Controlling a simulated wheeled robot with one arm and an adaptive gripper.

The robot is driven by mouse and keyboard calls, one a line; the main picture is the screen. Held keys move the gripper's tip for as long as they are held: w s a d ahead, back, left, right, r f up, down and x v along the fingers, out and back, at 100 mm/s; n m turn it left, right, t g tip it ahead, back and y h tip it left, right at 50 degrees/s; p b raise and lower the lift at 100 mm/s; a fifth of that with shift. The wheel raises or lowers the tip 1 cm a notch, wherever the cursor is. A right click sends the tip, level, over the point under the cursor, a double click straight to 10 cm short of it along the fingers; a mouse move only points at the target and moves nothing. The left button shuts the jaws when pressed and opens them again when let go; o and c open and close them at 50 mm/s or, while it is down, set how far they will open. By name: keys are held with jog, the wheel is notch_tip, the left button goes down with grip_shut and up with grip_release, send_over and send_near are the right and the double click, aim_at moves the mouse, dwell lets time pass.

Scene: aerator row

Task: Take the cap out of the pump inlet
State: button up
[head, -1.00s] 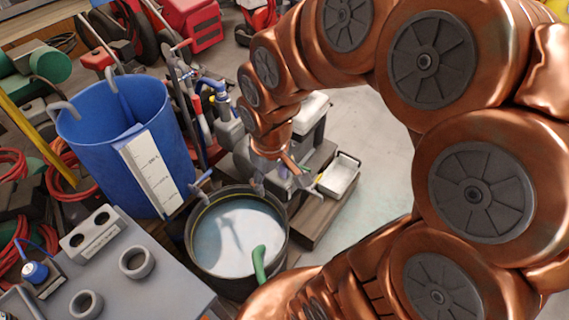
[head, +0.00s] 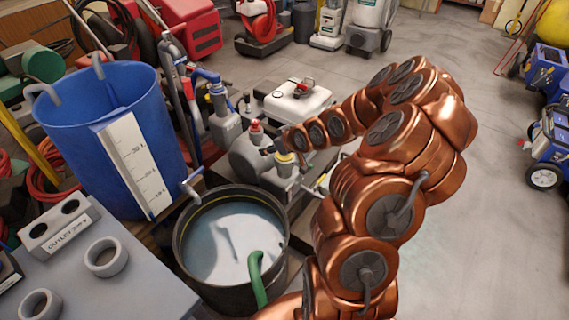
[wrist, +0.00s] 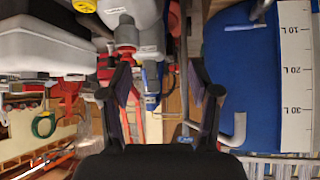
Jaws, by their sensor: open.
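The grey pump (head: 247,160) stands on a low base behind the black tub. A red knob-like piece (head: 255,127) sits on top of it, and I cannot tell whether this is the cap. A yellow-ringed fitting (head: 285,158) is just right of it, partly beside my arm's end. My gripper (wrist: 160,78) is open and empty in the wrist view, its two dark fingers with purple pads well apart. A red collared piece (wrist: 126,36) shows beyond the left finger. In the head view my gripper is small and close to the pump, and the inlet is not clearly visible.
A black tub (head: 185,245) with pale liquid and a green hose (head: 257,275) stands in front. A blue graduated tank (head: 90,120) is at left; a grey table (head: 130,290) with rings is at front left. A white canister (head: 297,100) lies behind. Open floor is at right.

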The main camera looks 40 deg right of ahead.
jog(key=d+f+m+t+h+b, duration=0.1)
jog(key=d+f+t+b, duration=0.35)
jog(key=d+f, duration=0.45)
jog(key=shift+g, duration=0.25)
jog(key=shift+d+f+b+x, duration=0.1)
jog(key=shift+d+b+x, duration=0.1)
jog(key=shift+x, duration=1.1)
jog(key=shift+d+f+b+x, duration=0.15)
jog(key=shift+b+x, duration=0.1)
jog(key=shift+x, duration=1.05)
jog(key=shift+d+b+x, duration=0.15)
jog(key=shift+b+x, duration=0.05)
jog(key=shift+x, duration=1.1)
jog(key=shift+s, duration=0.1)
jog(key=shift+c, duration=0.2)
grip_shut()
